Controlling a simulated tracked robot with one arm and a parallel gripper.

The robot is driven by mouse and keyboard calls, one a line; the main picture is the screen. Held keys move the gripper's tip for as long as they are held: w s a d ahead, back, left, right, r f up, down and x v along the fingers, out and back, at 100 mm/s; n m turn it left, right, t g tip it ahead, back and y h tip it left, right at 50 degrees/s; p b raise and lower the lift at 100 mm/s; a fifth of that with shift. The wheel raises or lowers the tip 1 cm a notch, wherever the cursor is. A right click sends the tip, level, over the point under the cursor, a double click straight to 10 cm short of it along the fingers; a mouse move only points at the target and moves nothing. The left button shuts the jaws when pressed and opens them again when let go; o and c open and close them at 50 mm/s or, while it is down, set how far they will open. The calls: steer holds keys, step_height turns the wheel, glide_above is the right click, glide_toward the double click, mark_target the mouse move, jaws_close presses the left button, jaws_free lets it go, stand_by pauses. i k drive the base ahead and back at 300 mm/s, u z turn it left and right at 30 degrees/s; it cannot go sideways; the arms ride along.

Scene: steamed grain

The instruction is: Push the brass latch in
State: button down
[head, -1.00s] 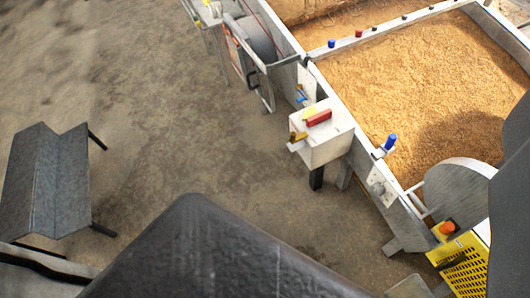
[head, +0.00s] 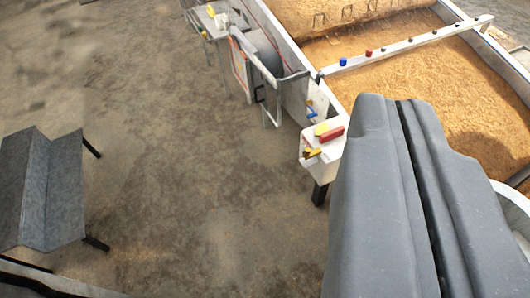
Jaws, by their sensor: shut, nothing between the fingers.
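A small brass-coloured piece (head: 312,153), which looks like the brass latch, sits on the front left side of a white box (head: 310,143) fixed to the outside of the trough wall. A red block (head: 332,134) and a yellow piece (head: 321,129) lie on top of that box. I cannot tell how far the latch sticks out. My gripper (head: 391,100) is large and grey in the lower right, its two fingers together with a thin seam between them. In the picture it lies just right of the box and hides the box's right edge and the trough wall behind.
A trough of brown grain (head: 475,90) fills the upper right, with blue and red knobs along its crossbar (head: 410,43). A grey folded metal stand (head: 42,190) is at left. The floor between is clear.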

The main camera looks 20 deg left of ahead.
mark_target(309, 153)
steer(key=u, duration=0.2)
steer(key=i, duration=1)
steer(key=z, duration=0.05)
